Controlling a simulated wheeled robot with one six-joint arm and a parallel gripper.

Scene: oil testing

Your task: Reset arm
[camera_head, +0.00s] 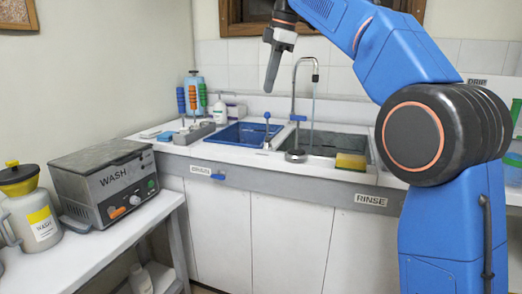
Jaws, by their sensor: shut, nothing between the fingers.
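My gripper (272,72) hangs at the end of my blue arm, above the counter near the sink. Its fingers point down and look closed together. They hold nothing and touch nothing. My arm rises at the right of the picture and bends over to the left, hiding part of the counter and wall behind it.
A counter (205,150) holds a blue basin (243,134), a sink with a tap (297,90), a yellow sponge (351,161) and several orange- and green-handled tools (192,99). At the left, a side table (100,240) bears a WASH machine (105,183) and a yellow-topped jug (30,210).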

